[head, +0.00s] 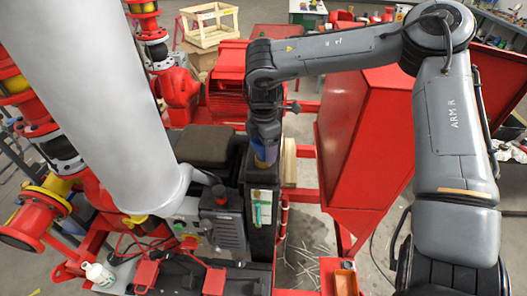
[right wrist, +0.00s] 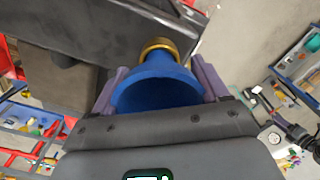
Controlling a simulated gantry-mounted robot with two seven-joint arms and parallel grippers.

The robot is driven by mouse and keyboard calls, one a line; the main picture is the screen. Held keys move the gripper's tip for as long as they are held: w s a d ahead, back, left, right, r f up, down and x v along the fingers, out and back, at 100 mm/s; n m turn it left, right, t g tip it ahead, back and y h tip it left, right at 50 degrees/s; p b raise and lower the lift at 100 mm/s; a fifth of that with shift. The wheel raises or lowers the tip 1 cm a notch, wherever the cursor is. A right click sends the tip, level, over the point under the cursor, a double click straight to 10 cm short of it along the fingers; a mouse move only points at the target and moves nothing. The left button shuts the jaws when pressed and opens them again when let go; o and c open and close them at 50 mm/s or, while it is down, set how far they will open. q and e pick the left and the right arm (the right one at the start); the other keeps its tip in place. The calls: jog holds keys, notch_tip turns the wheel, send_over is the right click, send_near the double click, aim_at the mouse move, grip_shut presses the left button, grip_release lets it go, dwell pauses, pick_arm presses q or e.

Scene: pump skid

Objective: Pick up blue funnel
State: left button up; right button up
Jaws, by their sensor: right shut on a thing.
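The blue funnel (right wrist: 158,88) is between the two purple fingers of my right gripper (right wrist: 158,70) in the right wrist view. The fingers are shut on its sides, and its wide mouth faces the camera. A gold-coloured ring (right wrist: 158,46) shows just past the funnel; I cannot tell whether they touch. In the head view my right gripper (head: 266,148) points down over the top of a narrow black cabinet, with a little of the blue funnel (head: 266,158) showing below it. My left gripper is not in view.
The narrow black cabinet (head: 262,240) stands under the right gripper. A big red hopper-like housing (head: 365,140) is close to its right, and a large grey-white cylinder (head: 90,90) rises to the left. A wooden crate frame (head: 208,25) is at the back.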

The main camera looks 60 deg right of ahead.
jog(key=shift+r, duration=0.1)
jog(key=shift+r, duration=0.45)
notch_tip(320, 180, up, 17)
jog(key=b, duration=0.2)
dwell(0.4)
